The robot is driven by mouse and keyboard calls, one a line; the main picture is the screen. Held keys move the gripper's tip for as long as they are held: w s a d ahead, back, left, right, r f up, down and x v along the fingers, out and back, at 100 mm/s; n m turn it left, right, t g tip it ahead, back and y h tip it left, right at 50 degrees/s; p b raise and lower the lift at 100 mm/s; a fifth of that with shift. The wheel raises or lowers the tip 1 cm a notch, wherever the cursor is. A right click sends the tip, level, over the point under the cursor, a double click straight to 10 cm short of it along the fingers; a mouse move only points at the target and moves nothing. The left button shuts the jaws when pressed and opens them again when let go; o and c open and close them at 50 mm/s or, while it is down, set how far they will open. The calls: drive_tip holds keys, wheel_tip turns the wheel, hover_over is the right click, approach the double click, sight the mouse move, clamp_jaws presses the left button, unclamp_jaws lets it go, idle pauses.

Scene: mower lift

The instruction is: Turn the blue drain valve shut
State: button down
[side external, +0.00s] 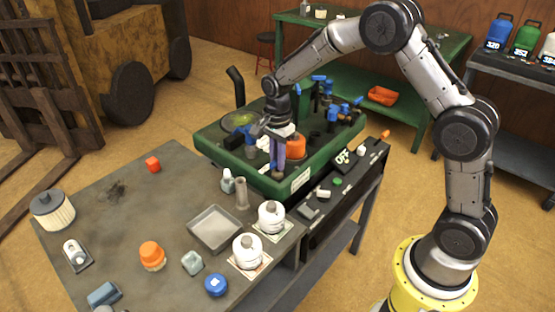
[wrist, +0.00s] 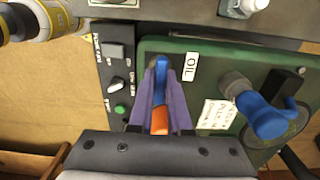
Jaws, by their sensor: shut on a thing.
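My gripper (side external: 277,165) points down at the near edge of the green mower deck (side external: 232,167). In the wrist view its two purple fingers (wrist: 161,84) are closed around a narrow blue handle (wrist: 160,66), which I take for the drain valve. The handle stands beside a white OIL label (wrist: 192,66) and lies roughly along the fingers. In the side view the fingers largely hide it. An orange part (wrist: 159,121) shows between the fingers; an orange cap (side external: 296,146) is just right of them in the side view. The valve's exact angle is unclear.
Another large blue handle (wrist: 265,112) rises from the deck to the right in the wrist view. A switch panel (wrist: 117,82) lies left of the deck. The grey bench (side external: 122,222) holds a metal tray (side external: 214,229), white bottles (side external: 248,250) and an orange-capped jar (side external: 151,256).

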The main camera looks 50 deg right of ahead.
drive_tip(key=shift+r, duration=0.1)
drive_tip(key=c, duration=0.9)
unclamp_jaws()
drive_tip(key=shift+o, duration=0.2)
wheel_tip(320, 180, up, 14)
wheel_tip(320, 180, up, 15)
idle(1.9)
drive_tip(key=s+d, duration=0.3)
drive_tip(key=d, duration=0.5)
drive_tip(key=s+d, duration=0.4)
drive_tip(key=d, duration=0.3)
drive_tip(key=shift+d, duration=0.35)
idle(0.4)
